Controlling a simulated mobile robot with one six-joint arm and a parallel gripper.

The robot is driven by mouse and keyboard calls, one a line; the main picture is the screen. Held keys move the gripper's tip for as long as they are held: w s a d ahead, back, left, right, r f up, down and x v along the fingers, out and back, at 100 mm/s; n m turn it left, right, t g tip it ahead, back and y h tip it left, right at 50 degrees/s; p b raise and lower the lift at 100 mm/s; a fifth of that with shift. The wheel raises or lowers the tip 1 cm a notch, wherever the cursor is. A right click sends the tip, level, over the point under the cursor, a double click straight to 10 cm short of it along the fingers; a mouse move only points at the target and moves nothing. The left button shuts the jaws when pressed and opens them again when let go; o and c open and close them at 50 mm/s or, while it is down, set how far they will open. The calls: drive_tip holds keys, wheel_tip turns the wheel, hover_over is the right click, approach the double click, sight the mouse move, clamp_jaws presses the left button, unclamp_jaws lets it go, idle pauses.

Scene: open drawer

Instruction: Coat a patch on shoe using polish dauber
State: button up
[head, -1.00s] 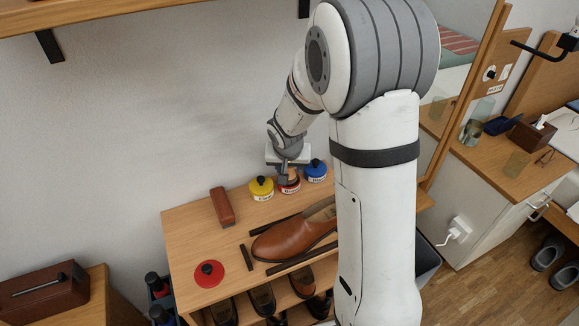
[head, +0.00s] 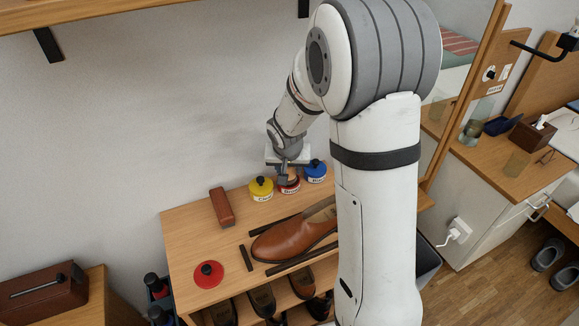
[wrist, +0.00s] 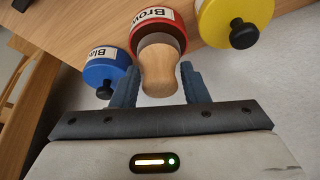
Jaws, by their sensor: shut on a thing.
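The brown leather shoe (head: 283,240) lies on the wooden bench top between dark strips, its far end hidden behind my arm. The red pot labelled "Brow…" (wrist: 150,27) stands at the back of the bench; it also shows in the head view (head: 290,187). The dauber's pale wooden handle (wrist: 158,72) sticks out of this pot. My gripper (wrist: 160,78) is shut on the handle, one finger on each side; in the head view it is above the pot (head: 288,174). The dauber's lower end is hidden in the pot.
A yellow pot (head: 261,190) and a blue pot (head: 315,172) stand close on either side of the red one. A brown brush block (head: 222,207) and a red lid with black knob (head: 208,274) lie to the left. More shoes (head: 263,300) sit below.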

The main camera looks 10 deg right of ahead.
drive_tip(key=shift+r+p, duration=2.4)
drive_tip(key=shift+r, duration=1.1)
